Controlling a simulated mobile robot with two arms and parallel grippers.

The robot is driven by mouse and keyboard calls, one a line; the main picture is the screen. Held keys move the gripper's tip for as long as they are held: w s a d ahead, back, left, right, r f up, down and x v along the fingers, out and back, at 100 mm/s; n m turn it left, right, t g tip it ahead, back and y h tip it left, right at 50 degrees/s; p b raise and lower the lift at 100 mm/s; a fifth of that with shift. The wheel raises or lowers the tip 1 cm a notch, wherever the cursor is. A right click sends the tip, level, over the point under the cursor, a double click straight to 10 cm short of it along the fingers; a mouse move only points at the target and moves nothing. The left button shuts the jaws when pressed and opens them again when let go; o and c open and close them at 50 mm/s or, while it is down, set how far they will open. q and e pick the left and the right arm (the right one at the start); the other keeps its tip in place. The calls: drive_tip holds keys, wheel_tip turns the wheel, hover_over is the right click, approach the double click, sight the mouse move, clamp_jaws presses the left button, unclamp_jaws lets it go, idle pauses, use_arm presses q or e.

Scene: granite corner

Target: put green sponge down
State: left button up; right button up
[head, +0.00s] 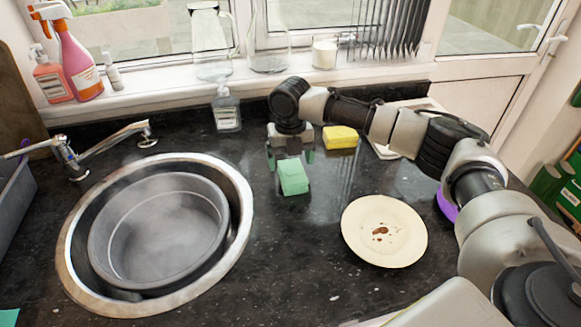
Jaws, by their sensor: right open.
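The green sponge (293,178) is on or just above the dark granite worktop, right of the sink. My right gripper (291,158) is directly over it, pointing down. Its fingers are open, one at each side behind the sponge. Whether they touch the sponge cannot be told. My left gripper is not in the head view.
A round sink (242,230) with a grey basin (160,190) lies left. A stained cream plate (360,240) lies right. A yellow sponge (340,136) and a clear soap bottle (226,112) stand behind. Worktop in front of the green sponge is clear.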

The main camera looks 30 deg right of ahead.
sight(290, 165)
wheel_tip(290, 165, up, 9)
drive_tip(key=shift+b, duration=0.3)
idle(0.4)
